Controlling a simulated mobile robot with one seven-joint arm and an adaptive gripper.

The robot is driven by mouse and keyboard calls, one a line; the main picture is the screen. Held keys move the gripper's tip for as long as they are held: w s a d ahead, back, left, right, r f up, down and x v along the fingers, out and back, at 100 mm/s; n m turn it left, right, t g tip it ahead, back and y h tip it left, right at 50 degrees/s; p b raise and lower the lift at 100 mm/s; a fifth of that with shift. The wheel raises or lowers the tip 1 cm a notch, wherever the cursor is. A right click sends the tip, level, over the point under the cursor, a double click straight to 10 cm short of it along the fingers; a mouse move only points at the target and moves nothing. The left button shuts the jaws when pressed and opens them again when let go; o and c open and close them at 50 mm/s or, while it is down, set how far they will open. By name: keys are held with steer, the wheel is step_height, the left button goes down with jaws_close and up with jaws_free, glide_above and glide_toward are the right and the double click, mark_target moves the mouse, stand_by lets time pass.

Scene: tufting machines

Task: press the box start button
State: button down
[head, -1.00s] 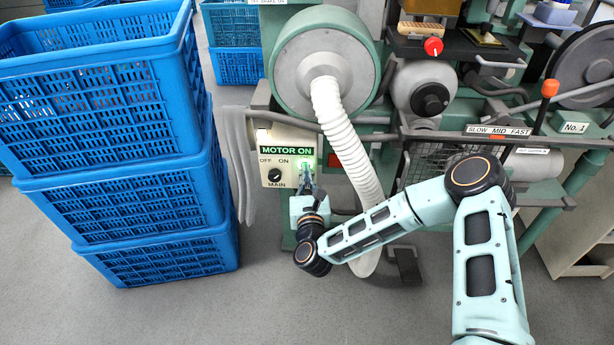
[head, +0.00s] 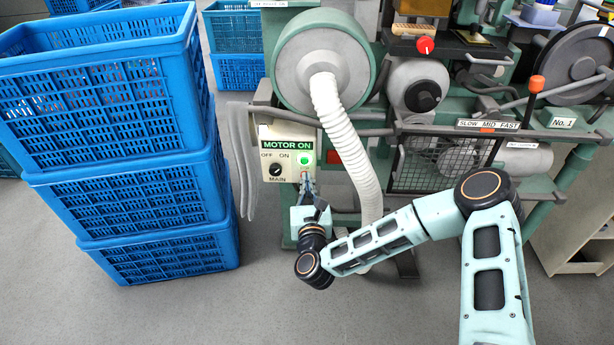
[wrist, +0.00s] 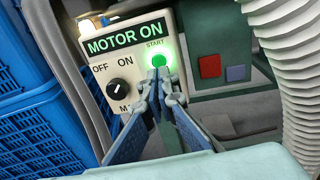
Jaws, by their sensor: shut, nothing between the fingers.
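The control box (head: 289,150) is a pale box on the green machine, with a "MOTOR ON" label, which also shows in the wrist view (wrist: 98,72). Its green start button (head: 305,157) is glowing, and in the wrist view the start button (wrist: 158,57) glows just above the fingertips. A black main knob (wrist: 119,93) sits to its left. My gripper (head: 307,178) is shut and empty, just below the button. In the wrist view my gripper (wrist: 160,75) has its tips at the button's lower edge. I cannot tell whether they touch it.
Stacked blue crates (head: 150,190) stand close on the left. A white ribbed hose (head: 345,140) hangs just right of the box. Red and grey squares (wrist: 210,66) sit on the green panel right of the button. Grey floor (head: 180,310) is clear in front.

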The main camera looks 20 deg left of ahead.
steer(key=v, duration=0.7)
steer(key=shift+s, duration=0.1)
stand_by(0.6)
